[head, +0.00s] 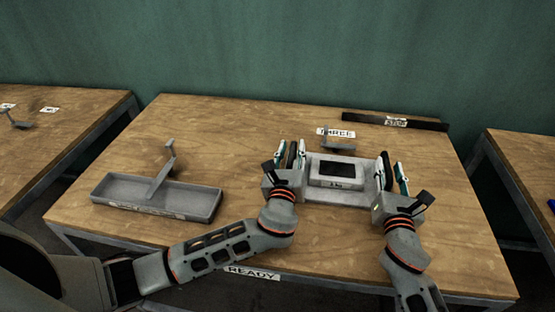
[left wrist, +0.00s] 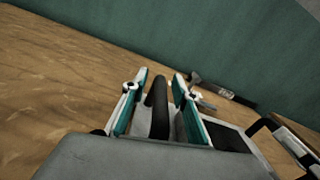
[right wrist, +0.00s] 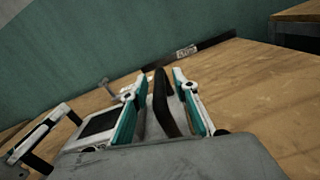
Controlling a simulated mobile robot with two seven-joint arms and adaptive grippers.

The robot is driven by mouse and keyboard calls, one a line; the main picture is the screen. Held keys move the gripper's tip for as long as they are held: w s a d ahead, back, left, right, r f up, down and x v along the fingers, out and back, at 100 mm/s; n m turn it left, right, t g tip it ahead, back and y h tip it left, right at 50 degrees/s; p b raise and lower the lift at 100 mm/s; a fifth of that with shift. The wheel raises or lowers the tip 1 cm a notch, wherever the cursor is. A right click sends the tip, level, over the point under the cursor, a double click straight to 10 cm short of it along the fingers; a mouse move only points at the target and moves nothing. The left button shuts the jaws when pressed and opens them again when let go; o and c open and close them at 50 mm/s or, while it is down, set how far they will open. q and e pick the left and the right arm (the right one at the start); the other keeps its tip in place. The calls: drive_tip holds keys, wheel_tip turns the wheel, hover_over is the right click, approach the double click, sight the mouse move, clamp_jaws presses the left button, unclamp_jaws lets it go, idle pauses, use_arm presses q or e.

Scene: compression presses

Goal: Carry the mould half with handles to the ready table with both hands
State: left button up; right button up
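The mould half (head: 322,193) is a grey block with a dark recessed top and a black handle at each side. It appears to rest level on the wooden table (head: 150,240) whose front edge is labelled READY. My left gripper (head: 291,150) is at its left handle. In the left wrist view the black handle (left wrist: 158,105) stands between the two fingers, with gaps beside it. My right gripper (head: 390,165) is at the right handle. In the right wrist view that handle (right wrist: 163,100) stands between spread fingers, with gaps. The block's underside is hidden.
A grey tray (head: 110,188) with an upright bracket lies at the left of the table. A small grey bracket (head: 338,147) stands behind the mould half, by the THREE label (head: 336,132). A black STOP bar (head: 360,118) lies at the back right. The table between tray and mould half is clear.

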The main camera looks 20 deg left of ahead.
use_arm(q)
drive_tip(key=shift+s, duration=0.1)
drive_tip(key=s, duration=0.4)
drive_tip(key=s+d, duration=0.1)
drive_tip(key=s, duration=0.6)
drive_tip(key=shift+s+d, duration=0.3)
use_arm(e)
drive_tip(key=shift+s, duration=0.1)
drive_tip(key=s, duration=0.4)
drive_tip(key=s+d, duration=0.1)
drive_tip(key=s, duration=0.6)
drive_tip(key=shift+s+d, duration=0.25)
drive_tip(key=shift+s, duration=0.15)
use_arm(q)
drive_tip(key=shift+s, duration=0.1)
